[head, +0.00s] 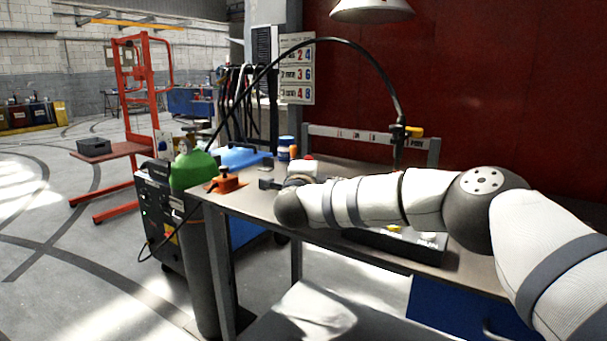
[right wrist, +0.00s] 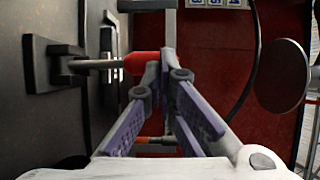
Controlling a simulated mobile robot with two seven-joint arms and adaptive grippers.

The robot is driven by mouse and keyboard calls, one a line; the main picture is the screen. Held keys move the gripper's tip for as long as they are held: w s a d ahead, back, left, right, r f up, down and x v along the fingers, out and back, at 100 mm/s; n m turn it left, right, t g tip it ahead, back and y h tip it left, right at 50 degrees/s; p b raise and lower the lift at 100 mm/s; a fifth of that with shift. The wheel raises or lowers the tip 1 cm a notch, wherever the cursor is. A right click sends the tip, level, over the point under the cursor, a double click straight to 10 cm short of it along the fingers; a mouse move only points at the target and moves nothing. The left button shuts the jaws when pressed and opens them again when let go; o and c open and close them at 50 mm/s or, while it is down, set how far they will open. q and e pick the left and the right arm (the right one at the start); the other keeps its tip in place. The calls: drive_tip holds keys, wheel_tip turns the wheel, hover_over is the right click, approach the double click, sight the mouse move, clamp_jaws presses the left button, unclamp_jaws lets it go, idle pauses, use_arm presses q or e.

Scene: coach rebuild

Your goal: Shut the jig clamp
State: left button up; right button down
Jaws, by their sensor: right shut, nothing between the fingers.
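The jig clamp shows in the right wrist view as a dark base (right wrist: 50,65) on the bench top, with a metal rod and a red grip (right wrist: 140,62). The rod stands straight out from the bench surface, so the handle looks upright. My right gripper (right wrist: 168,62) is shut and empty, its fingertips right beside the end of the red grip. I cannot tell whether they touch. In the head view a small red tip (head: 308,157) shows just beyond my right wrist, which hides most of the clamp and the gripper. My left gripper is in neither view.
The grey bench (head: 262,206) carries an orange tool (head: 226,181) at its near left corner and a black box with buttons (head: 400,243) under my right arm. A lamp (head: 372,10) hangs above.

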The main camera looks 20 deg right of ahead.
drive_tip(key=shift+w+d+r+m+g+y, duration=0.1)
drive_tip(key=shift+w+d+m+g+y, duration=0.15)
drive_tip(key=shift+w+d+g, duration=0.35)
drive_tip(key=shift+w+d+r+m+g+y, duration=0.15)
drive_tip(key=shift+w+d+g+y, duration=0.15)
drive_tip(key=shift+w+d, duration=0.5)
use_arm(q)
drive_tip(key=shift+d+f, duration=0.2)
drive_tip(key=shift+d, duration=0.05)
use_arm(e)
drive_tip(key=shift+d+f, duration=0.1)
drive_tip(key=shift+d, duration=0.2)
drive_tip(key=shift+d, duration=0.1)
